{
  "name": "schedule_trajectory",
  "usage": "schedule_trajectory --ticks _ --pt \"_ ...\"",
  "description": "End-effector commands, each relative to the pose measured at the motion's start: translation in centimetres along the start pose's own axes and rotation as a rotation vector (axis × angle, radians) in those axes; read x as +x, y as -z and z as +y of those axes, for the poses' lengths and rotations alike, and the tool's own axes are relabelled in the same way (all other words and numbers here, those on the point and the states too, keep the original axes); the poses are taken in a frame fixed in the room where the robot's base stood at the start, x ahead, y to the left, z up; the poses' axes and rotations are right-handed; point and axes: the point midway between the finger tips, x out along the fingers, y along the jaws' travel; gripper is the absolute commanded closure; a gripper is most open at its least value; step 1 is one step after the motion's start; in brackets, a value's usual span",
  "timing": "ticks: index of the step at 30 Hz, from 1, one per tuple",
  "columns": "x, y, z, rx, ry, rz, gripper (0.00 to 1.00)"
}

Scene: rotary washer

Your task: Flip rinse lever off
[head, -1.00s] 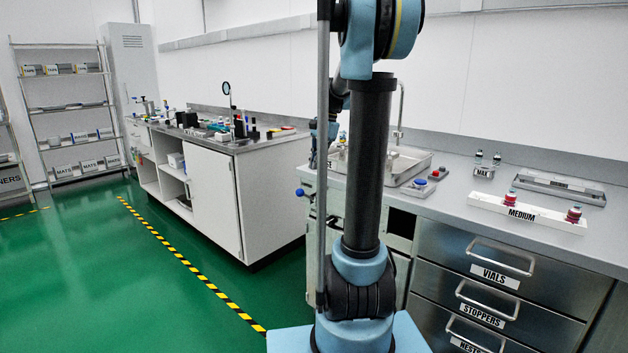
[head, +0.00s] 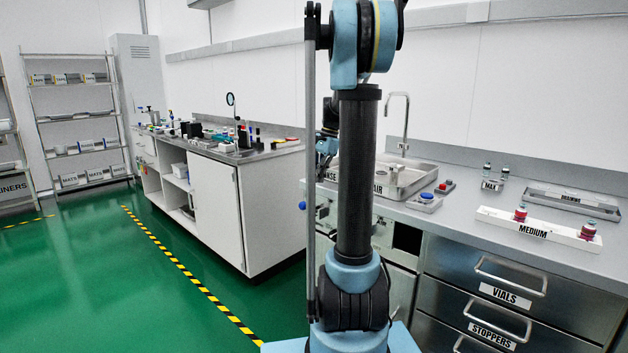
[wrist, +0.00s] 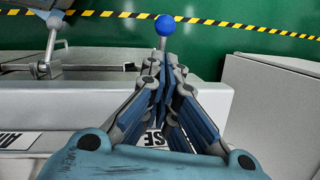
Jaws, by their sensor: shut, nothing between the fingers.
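The rinse lever ends in a blue ball knob (wrist: 164,25) on a thin metal stem, which projects beyond the front edge of the white counter unit in the wrist view. In the head view a blue knob (head: 302,205) shows left of my arm column. My gripper (wrist: 162,66) is shut and empty. Its fingertips are right by the stem, below the knob in the picture; I cannot tell whether they touch it. The fingers partly hide the rinse label (wrist: 155,141) and the lever's base.
A second metal lever (wrist: 52,48) stands at the left in the wrist view, near the air label (wrist: 18,140). The sink (head: 408,177) lies behind my arm column. A white cabinet corner (wrist: 270,90) is at the right. Green floor (wrist: 200,32) is open beyond.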

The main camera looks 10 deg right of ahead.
Motion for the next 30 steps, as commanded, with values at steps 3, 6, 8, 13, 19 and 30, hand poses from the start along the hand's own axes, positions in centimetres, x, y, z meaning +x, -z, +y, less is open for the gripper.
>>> schedule_trajectory --ticks 3,6,8,13,19,30 --pt "2.1 0.0 0.0 -0.001 0.0 0.0 1.0" --pt "3.7 0.0 -0.1 -0.002 0.0 0.0 1.0" --pt "4.6 0.0 0.0 -0.002 0.0 0.0 1.0" --pt "6.5 0.0 0.0 -0.001 0.0 0.0 1.0" --pt "7.5 0.0 0.0 -0.001 0.0 0.0 1.0" --pt "7.7 -0.6 -0.3 -0.002 0.0 0.001 1.0"
